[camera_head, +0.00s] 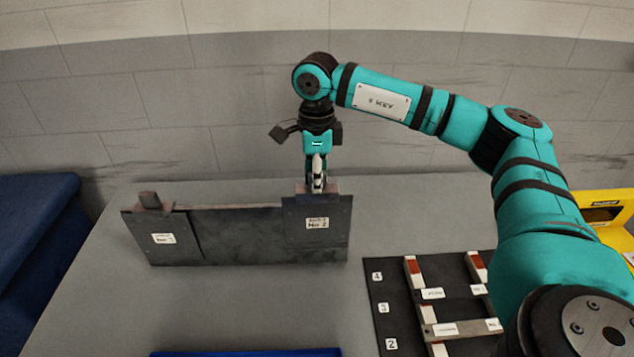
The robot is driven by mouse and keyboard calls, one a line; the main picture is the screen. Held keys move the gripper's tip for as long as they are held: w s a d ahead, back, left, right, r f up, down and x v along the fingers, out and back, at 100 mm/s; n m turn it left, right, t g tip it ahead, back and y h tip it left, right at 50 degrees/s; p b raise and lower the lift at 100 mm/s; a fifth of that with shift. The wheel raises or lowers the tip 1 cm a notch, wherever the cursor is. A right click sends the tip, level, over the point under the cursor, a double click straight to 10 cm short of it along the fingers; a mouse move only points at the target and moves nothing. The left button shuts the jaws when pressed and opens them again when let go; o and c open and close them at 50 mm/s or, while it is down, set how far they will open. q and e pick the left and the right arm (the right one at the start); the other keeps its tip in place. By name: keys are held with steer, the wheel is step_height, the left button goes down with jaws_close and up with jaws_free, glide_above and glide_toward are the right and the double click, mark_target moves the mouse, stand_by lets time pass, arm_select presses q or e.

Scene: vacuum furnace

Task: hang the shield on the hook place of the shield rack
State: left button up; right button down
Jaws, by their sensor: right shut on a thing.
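A dark upright rack (243,236) stands on the grey table, left of centre. A dark flat plate labelled No 2 (318,233), which looks like the shield, is upright against its right end. Another dark plate labelled No 1 (165,239) is at the left end, with a block-like tab on top. My right gripper (317,187) points straight down and is shut on the top tab of the No 2 plate. The fingers hide most of that tab, and any hook behind it is hidden. I cannot tell whether the plate bears on the rack. My left gripper is out of view.
A black board (377,318) with numbered rows and pale bars lies at the front right, partly under my right arm. A yellow thing (602,200) is at the right edge. A blue box (35,235) is at the left. A blue edge (245,353) shows at the front.

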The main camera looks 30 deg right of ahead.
steer(key=shift+f+b, duration=1.35)
steer(key=shift+f, duration=0.3)
steer(key=c, duration=1.2)
jaws_free()
step_height(320, 180, up, 12)
